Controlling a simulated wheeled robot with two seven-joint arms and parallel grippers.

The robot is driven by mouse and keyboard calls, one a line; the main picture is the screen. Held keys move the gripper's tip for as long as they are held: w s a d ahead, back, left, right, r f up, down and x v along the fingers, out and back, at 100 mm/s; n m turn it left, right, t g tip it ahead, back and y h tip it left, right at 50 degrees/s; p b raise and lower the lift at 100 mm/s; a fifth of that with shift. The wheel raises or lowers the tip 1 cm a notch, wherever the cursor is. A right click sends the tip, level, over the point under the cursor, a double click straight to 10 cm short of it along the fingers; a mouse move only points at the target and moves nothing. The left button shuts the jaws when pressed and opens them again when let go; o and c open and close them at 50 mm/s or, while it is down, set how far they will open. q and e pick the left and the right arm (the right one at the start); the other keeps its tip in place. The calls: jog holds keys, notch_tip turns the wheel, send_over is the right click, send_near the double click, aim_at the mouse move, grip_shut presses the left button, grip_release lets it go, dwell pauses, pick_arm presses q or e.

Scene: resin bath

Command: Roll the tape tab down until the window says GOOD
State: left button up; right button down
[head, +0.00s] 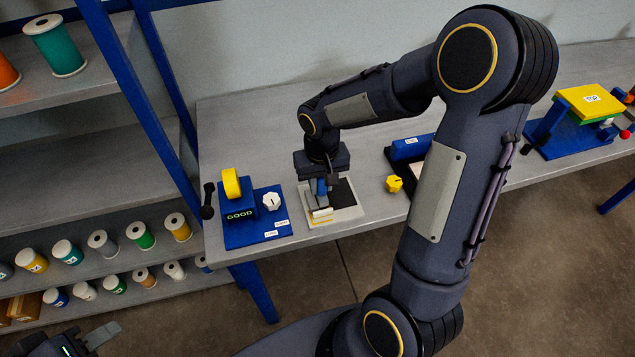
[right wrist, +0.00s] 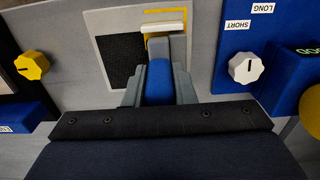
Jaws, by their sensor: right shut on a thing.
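My right gripper (head: 322,193) points down over a pale board (head: 347,212) with a black square patch (right wrist: 124,58). It is shut on a blue handle (right wrist: 158,85), seen between its grey fingers in the right wrist view. A cream bar (right wrist: 163,28) lies just beyond the fingertips, at a yellow outline on the board. I cannot tell the tape tab apart from this bar.
A yellow knob (head: 394,184) stands right of the board. A blue fixture with a yellow top (head: 591,100) is far right. Shelves of spools stand left.

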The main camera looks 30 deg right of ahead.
jog(key=shift+d, duration=0.3)
jog(key=shift+r, duration=0.15)
jog(key=shift+r+p, duration=2.65)
jog(key=shift+r, duration=0.75)
jog(key=shift+s, duration=0.1)
jog(key=shift+s+f, duration=0.1)
